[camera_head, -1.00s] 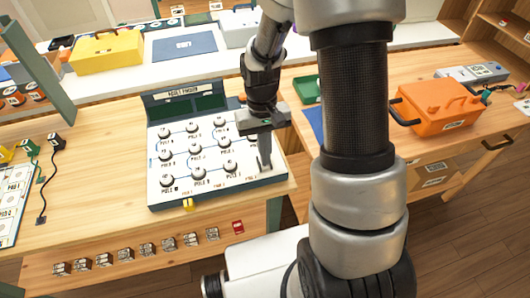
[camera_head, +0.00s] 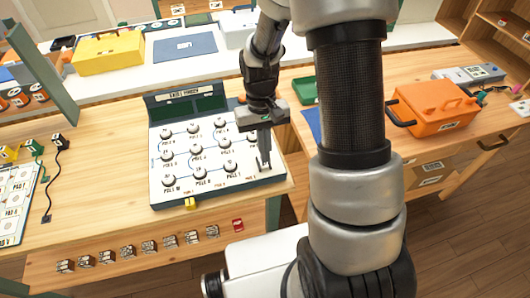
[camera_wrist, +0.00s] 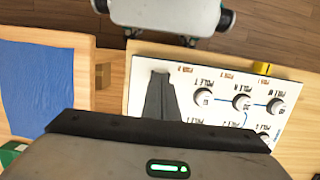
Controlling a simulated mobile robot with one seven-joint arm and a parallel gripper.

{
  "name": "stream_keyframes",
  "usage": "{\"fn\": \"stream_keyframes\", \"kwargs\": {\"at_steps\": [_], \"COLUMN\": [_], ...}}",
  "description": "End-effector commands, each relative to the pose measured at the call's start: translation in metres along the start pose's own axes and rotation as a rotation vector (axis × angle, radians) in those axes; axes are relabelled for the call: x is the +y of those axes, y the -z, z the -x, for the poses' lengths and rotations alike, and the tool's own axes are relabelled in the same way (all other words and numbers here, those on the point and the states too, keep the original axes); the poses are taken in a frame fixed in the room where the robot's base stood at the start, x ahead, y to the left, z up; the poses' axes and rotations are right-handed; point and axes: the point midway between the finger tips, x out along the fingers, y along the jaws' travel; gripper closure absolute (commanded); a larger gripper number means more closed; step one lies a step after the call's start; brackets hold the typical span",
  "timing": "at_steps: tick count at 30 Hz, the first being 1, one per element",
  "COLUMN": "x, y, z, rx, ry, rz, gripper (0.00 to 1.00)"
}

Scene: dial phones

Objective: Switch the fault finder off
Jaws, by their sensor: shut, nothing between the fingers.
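The fault finder (camera_head: 208,180) is a white-faced panel with rows of round knobs and a raised dark green back bearing its name. It sits on the wooden table at the centre left. A small yellow piece (camera_head: 190,203) sticks out at its front edge and also shows in the wrist view (camera_wrist: 261,68). I cannot tell whether it is a switch. My gripper (camera_head: 265,168) is shut and empty, pointing down over the panel's front right corner. Its fingers (camera_wrist: 160,76) hide that spot in the wrist view. Whether the tips touch the panel is unclear.
A row of small labelled blocks and a red block (camera_head: 238,225) lie along the table front. An orange toolbox (camera_head: 436,105) is on the right table. A green tray (camera_head: 305,90) and a blue mat (camera_wrist: 38,85) lie right of the panel. Black leads (camera_head: 58,150) lie left.

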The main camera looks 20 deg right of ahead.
Motion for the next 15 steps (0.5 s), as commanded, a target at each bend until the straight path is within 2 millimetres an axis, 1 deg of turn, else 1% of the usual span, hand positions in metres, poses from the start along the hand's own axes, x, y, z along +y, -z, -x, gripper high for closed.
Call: {"fn": "stream_keyframes", "kwargs": {"at_steps": [1,3,9,12,15], "x": [0.000,0.000,0.000,0.000,0.000], "y": [-0.002,-0.006,-0.023,-0.029,-0.034], "z": [0.025,0.035,0.079,0.095,0.105], "rx": [0.007,0.012,0.013,0.011,0.011], "ry": [0.000,0.000,-0.001,-0.001,0.000], "rz": [0.000,0.000,0.000,0.000,0.000], "gripper": [1.00,1.00,1.00,1.00,1.00]}}
